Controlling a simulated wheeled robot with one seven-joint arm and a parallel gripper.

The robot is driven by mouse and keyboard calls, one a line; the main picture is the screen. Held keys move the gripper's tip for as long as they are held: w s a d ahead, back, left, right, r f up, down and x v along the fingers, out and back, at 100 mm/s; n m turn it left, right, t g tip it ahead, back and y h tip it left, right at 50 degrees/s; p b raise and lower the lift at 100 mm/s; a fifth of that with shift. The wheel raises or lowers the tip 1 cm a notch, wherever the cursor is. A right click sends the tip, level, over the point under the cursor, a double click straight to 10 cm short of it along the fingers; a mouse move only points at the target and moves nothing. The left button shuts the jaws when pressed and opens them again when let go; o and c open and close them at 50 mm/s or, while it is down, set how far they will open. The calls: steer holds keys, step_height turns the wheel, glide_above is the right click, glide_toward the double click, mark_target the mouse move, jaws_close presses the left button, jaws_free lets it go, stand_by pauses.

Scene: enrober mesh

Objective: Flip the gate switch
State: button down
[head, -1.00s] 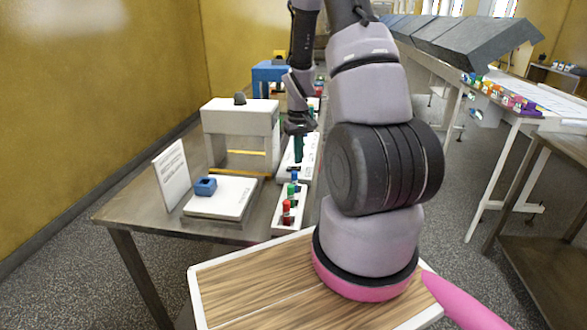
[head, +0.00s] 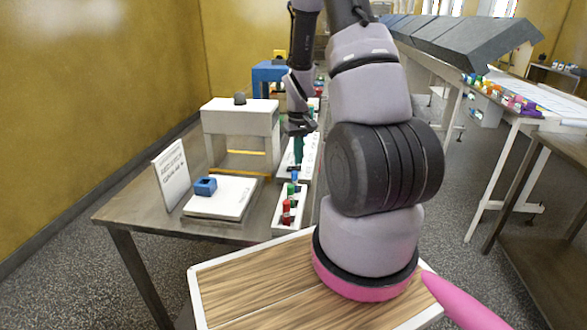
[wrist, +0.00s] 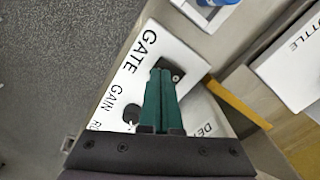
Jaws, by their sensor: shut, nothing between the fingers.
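The gate switch (wrist: 178,70) is a dark fitting beside the word GATE on a white labelled panel (wrist: 140,80) in the wrist view. My gripper (wrist: 161,72) has dark green fingers that are shut together and empty. Its fingertips overlap the near-left part of the switch and partly hide it. I cannot tell whether they touch it, or which way the switch lies. In the head view my gripper (head: 298,160) points down over the row of white panels on the bench, and the switch cannot be made out there.
A dark knob (wrist: 131,113) sits by GAIN on the same panel. A yellow strip (wrist: 238,104) lies to the right. In the head view, a white machine (head: 240,130) stands left of my gripper, and a nearer panel with red, green and blue controls (head: 287,212) is in front.

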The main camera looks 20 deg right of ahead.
mark_target(298, 168)
steer(key=shift+f, duration=0.8)
steer(key=shift+r, duration=3.55)
